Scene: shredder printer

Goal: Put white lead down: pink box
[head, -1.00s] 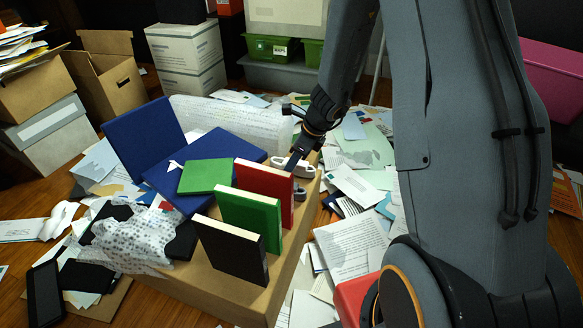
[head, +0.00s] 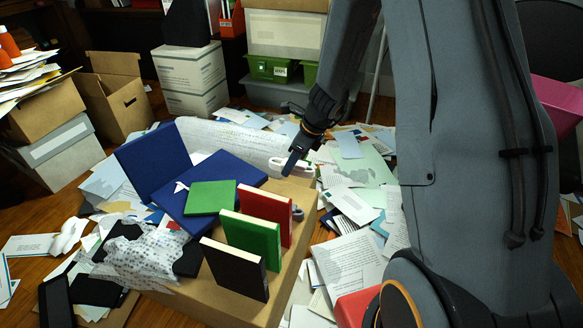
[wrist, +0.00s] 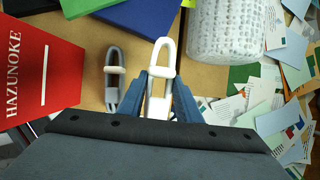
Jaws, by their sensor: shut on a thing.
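The white lead (wrist: 161,60) is a coiled loop between the blue fingers of my gripper (wrist: 161,97) in the wrist view. My gripper is shut on it. In the head view, my gripper (head: 292,163) holds the white lead (head: 278,163) at the far right corner of the cardboard box. The lead appears a little above the box top. The pink box (head: 558,103) is at the right edge of the head view, partly hidden behind my arm.
A grey lead (wrist: 112,84) lies left of my gripper on the cardboard box (head: 215,300). A red book (head: 265,215), green book (head: 250,240) and black book (head: 234,268) stand there. Bubble wrap (wrist: 226,30) lies beyond. Papers (head: 352,262) cover the floor.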

